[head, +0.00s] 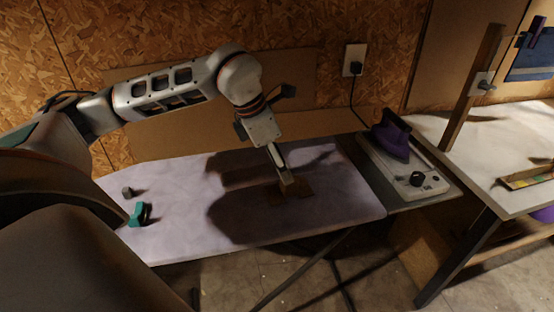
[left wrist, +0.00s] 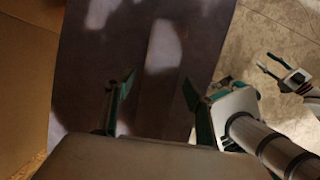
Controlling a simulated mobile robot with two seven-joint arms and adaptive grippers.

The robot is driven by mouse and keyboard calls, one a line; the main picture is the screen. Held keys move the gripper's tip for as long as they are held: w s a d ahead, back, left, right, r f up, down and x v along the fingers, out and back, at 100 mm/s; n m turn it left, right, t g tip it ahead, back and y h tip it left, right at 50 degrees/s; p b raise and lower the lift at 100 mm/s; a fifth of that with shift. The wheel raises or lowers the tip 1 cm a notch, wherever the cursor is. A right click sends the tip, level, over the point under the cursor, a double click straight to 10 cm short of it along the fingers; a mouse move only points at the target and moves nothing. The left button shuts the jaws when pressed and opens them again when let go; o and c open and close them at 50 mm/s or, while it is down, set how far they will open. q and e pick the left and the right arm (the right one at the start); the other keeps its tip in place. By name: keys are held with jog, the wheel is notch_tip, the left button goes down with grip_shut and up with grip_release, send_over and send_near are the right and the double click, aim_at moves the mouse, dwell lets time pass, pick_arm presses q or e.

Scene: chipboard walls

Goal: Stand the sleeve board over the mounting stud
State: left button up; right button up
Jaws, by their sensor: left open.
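My left gripper (head: 288,182) is open and points down over the middle of the ironing board (head: 345,190). In the left wrist view its two dark teal fingers (left wrist: 155,95) stand apart on either side of a narrow strip with a straight edge (left wrist: 165,60), perhaps the sleeve board. Deep shadow hides its outline. In the head view a brown piece (head: 303,191) lies just below the fingertips; I cannot tell whether they touch. A small grey upright stub (head: 127,192), apparently the mounting stud, stands near the left end. My right gripper (left wrist: 272,65) is open and empty over the floor.
A purple iron (head: 392,135) sits on a pale station (head: 410,178) at the board's right end. A white table (head: 500,150) with a wooden post (head: 470,90) stands farther right. The chipboard wall is behind.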

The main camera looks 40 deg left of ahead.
dwell(0.3)
dwell(1.1)
pick_arm(q)
jog(key=shift+c, duration=0.3)
jog(key=c, duration=1.4)
jog(key=shift+r+p, duration=2.7)
jog(key=shift+r, duration=0.4)
jog(key=shift+f, duration=0.1)
